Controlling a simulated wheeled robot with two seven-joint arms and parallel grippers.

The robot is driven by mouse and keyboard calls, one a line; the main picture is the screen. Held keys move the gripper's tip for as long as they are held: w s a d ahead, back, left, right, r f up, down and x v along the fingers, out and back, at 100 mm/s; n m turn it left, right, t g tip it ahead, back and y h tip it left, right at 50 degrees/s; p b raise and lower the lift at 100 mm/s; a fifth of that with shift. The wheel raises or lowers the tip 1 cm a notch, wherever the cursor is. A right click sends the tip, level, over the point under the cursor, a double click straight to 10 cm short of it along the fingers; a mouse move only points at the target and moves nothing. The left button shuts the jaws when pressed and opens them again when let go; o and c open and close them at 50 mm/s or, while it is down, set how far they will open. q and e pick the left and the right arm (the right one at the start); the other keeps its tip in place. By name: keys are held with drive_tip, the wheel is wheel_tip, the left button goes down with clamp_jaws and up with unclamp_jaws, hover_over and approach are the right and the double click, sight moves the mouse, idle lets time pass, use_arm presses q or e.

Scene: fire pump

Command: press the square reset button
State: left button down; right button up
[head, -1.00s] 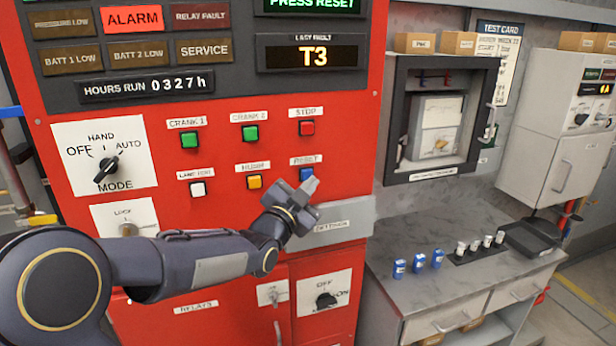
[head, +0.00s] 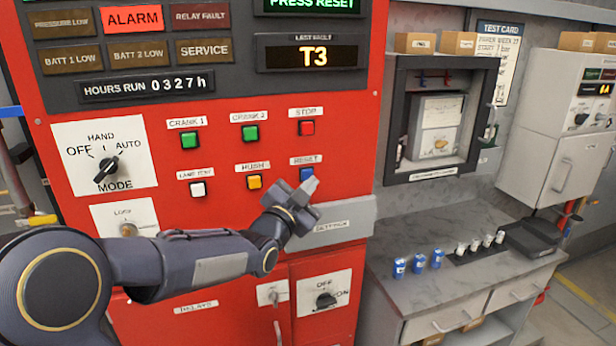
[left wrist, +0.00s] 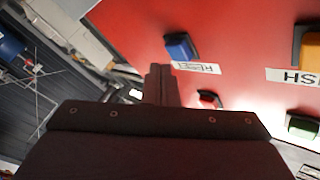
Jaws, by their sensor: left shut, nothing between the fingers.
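The blue square reset button (head: 306,174) sits under its RESET label on the red panel (head: 225,222), at the right end of the lower button row. My left gripper (head: 312,185) is shut and empty. Its tip appears just below and right of the blue button in the head view. In the left wrist view the blue button (left wrist: 181,46) stands clear beyond the fingertips (left wrist: 160,70), with a visible gap. The display above reads T3 and PRESS RESET, and the ALARM lamp (head: 132,18) is lit red. My right gripper is not in view.
The yellow HUSH button (head: 255,182) is left of the blue one, and the red STOP button (head: 306,128) is above it. A grey ledge (head: 345,222) juts out below right. A bench (head: 400,290) with small blue and white items stands at right.

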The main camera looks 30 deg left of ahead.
use_arm(q)
drive_tip(key=shift+w+a+b, duration=0.3)
drive_tip(key=shift+a+b, duration=0.05)
drive_tip(key=shift+b, duration=0.05)
drive_tip(key=shift+w+a, duration=0.3)
drive_tip(key=shift+a, duration=0.1)
idle(0.9)
drive_tip(key=shift+b, duration=0.35)
drive_tip(key=shift+s+d+b, duration=0.6)
drive_tip(key=shift+d+b, duration=0.05)
drive_tip(key=shift+d, duration=0.1)
